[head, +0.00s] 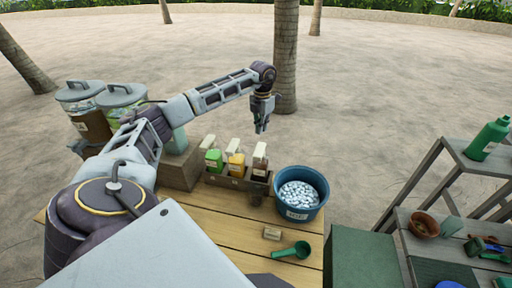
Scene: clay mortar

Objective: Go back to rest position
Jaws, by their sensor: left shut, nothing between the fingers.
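My left gripper (262,126) is shut and empty. It hangs fingers down in the air at the end of my left arm, which reaches in from the left. In the picture it appears above the small bottles and to the upper left of the blue bucket (322,198). It touches nothing that I can see. My right gripper is not in view.
A wooden table (232,228) holds the bucket of pale pieces, a rack of small bottles (236,163), a green scoop (293,250) and a small block (272,233). Lidded bins (82,105) stand left. A shelf (454,150) with a green bottle (487,138) stands right.

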